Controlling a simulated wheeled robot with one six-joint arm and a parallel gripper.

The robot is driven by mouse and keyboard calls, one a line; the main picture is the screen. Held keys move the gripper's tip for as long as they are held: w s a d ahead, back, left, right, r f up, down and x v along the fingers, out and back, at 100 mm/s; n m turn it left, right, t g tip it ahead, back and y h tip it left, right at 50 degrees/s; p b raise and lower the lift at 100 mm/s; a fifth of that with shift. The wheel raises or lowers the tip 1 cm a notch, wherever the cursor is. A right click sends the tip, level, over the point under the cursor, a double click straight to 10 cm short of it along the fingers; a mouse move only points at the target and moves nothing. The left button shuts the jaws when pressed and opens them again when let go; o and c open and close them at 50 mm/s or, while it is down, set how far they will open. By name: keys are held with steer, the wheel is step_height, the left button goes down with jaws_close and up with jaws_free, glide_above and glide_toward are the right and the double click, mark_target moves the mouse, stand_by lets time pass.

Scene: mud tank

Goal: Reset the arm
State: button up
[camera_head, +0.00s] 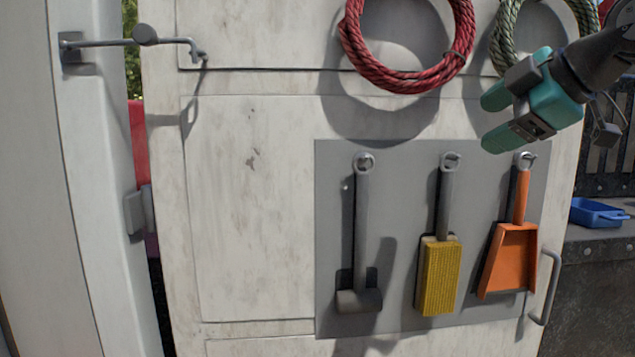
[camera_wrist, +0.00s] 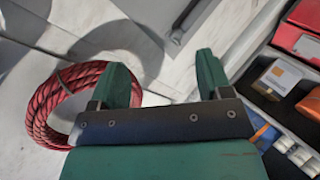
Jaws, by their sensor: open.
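My gripper (camera_head: 490,121) is teal with two fingers spread apart and nothing between them. In the head view it is at the upper right, in front of the white door panel (camera_head: 250,210) and above the hanging tools. In the wrist view its two green fingers (camera_wrist: 166,88) stand apart, with pale door surface showing between them. My dark wrist comes in from the upper right corner of the head view.
A red rope coil (camera_head: 350,45) and a green one (camera_head: 507,25) hang high on the door. A grey-handled tool (camera_head: 360,230), yellow brush (camera_head: 440,275) and orange dustpan (camera_head: 510,260) hang on a grey board. A blue tray (camera_head: 597,213) sits right; a metal latch rod (camera_head: 110,42) is upper left.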

steer(key=s+a+f+m+g, duration=0.3)
steer(key=s+a+f, duration=0.2)
steer(key=f, duration=0.3)
steer(key=s+a+f+m+g, duration=0.25)
steer(key=s+a+f, duration=0.25)
steer(key=f, duration=0.3)
steer(key=s+a+f+m+g, duration=0.1)
steer(key=s+f+m+g, duration=0.3)
steer(key=s+f, duration=0.6)
steer(key=s+g, duration=0.1)
steer(key=s, duration=0.2)
steer(key=shift+a+f+h, duration=0.25)
steer(key=shift+a+h, duration=0.1)
steer(key=shift+h, duration=0.05)
